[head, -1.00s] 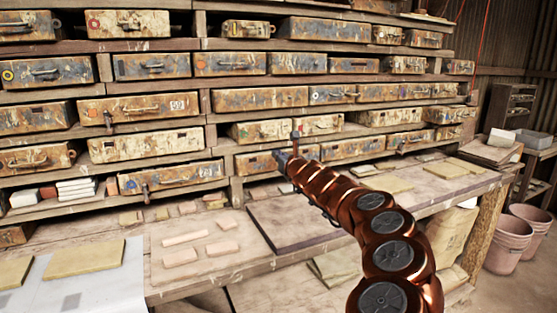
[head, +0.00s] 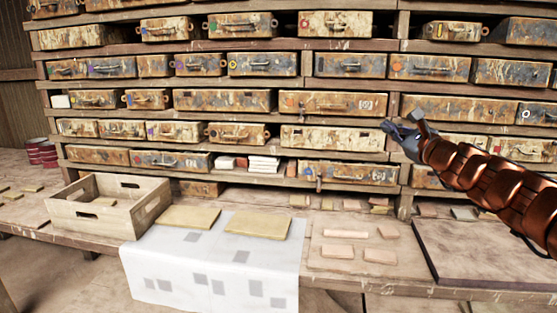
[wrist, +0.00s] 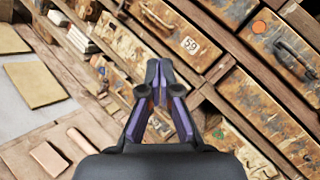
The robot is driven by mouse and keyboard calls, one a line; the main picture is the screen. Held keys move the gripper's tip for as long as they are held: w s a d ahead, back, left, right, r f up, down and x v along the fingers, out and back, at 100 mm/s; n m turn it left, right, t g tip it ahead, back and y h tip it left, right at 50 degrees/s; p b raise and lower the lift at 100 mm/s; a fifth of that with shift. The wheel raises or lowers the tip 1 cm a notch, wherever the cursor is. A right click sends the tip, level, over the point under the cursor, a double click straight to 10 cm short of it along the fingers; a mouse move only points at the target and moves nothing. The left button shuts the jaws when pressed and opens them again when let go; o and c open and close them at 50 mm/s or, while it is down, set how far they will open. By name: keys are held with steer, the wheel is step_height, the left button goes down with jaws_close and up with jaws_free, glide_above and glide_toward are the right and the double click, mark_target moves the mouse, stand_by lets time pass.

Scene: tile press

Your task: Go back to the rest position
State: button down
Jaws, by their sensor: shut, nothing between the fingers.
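My gripper (head: 392,126) is at the end of my copper-coloured arm, which reaches in from the right edge of the head view. It is in the air in front of the wall of drawers, near a weathered drawer marked 59 (head: 333,103). In the wrist view my gripper (wrist: 157,66) is shut, with its fingertips together and nothing between them. That drawer also shows beyond the fingers in the wrist view (wrist: 170,32). I see no contact between the gripper and the drawers.
A bench runs below the drawers. On it are a wooden crate (head: 72,217), a white cloth (head: 165,265) with two yellowish boards, several small pinkish tiles (head: 345,234) and a dark board (head: 480,250) under my arm. Reddish tins (head: 41,153) stand at far left.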

steer(key=s+a+f+n+g+y+p, duration=0.15)
steer(key=s+a+n+g, duration=0.25)
steer(key=s+a+n, duration=0.5)
steer(key=s+a+f+n+g+y, duration=0.1)
steer(key=s+a+n+g+y, duration=0.3)
steer(key=a, duration=0.9)
steer(key=s+a+f+n+g+h, duration=0.2)
steer(key=s+a+f+n+g, duration=0.15)
steer(key=s+f, duration=0.35)
steer(key=s+d+f+n+g+h+p, duration=0.25)
steer(key=s+f+n+g+h, duration=0.3)
steer(key=s+f, duration=0.85)
steer(key=s+d+f+n+g+h, duration=0.1)
steer(key=s+d+f+h, duration=0.1)
steer(key=s+d, duration=0.4)
steer(key=s+d+f+n+g+h, duration=0.1)
steer(key=s+d+f+h, duration=0.2)
steer(key=s+d, duration=0.4)
steer(key=s, duration=0.3)
steer(key=shift+f+g, duration=0.15)
steer(key=shift+g, duration=0.25)
steer(key=shift+s+d, duration=0.1)
steer(key=shift+d, duration=0.1)
